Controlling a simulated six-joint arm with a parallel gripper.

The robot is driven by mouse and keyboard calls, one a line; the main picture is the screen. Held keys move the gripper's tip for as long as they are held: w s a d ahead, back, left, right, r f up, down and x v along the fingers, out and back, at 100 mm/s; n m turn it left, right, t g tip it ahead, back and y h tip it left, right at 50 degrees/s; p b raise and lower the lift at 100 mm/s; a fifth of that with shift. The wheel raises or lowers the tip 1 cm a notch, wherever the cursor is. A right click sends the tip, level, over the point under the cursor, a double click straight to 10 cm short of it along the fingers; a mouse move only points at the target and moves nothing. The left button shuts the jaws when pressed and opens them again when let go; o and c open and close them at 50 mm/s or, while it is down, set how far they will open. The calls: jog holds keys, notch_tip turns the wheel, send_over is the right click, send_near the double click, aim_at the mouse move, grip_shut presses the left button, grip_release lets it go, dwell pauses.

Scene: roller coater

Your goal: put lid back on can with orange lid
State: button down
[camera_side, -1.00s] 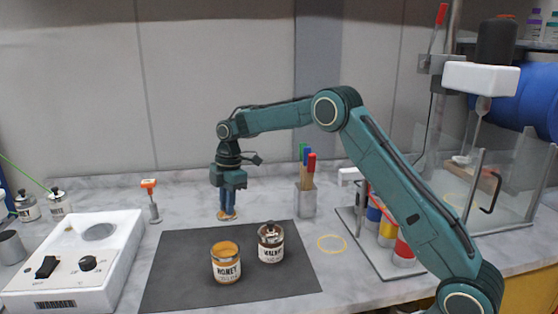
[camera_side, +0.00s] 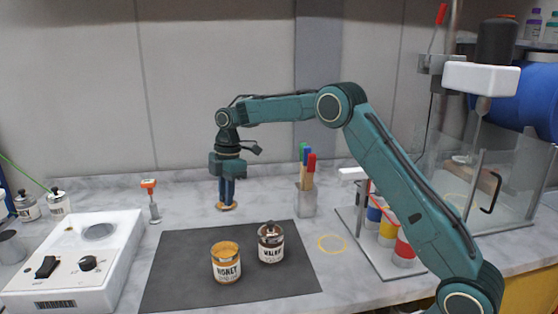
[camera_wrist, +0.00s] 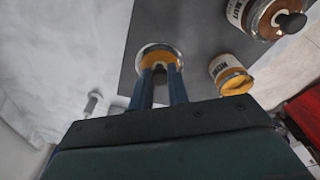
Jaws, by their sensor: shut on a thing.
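My gripper (camera_side: 227,202) points straight down behind the dark mat and is shut on the orange lid (camera_side: 226,207). In the wrist view the lid (camera_wrist: 158,54) is a round orange disc with a pale metal rim, gripped at its middle between the blue fingers. It appears slightly above the counter. The honey can (camera_side: 226,265) stands upright on the mat, in front of my gripper. Its top shows orange stain inside the rim; it also shows in the wrist view (camera_wrist: 228,72).
A walnut can (camera_side: 271,245) with a dark-knobbed lid stands close to the honey can on the dark mat (camera_side: 175,270). A brush holder (camera_side: 306,200) is to the right. A white warmer (camera_side: 70,265) and an orange-topped tool (camera_side: 152,200) are to the left.

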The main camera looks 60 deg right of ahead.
jog(key=s+a+r, duration=0.5)
jog(key=s+a, duration=0.5)
jog(key=a, duration=0.1)
jog(key=shift+s+a+n, duration=0.3)
jog(key=shift+s+a, duration=0.05)
jog(key=shift+f, duration=0.15)
jog(key=shift+f, duration=2.95)
jog(key=shift+f, duration=0.2)
jog(key=c, duration=1.3)
grip_release()
jog(key=shift+o, duration=0.6)
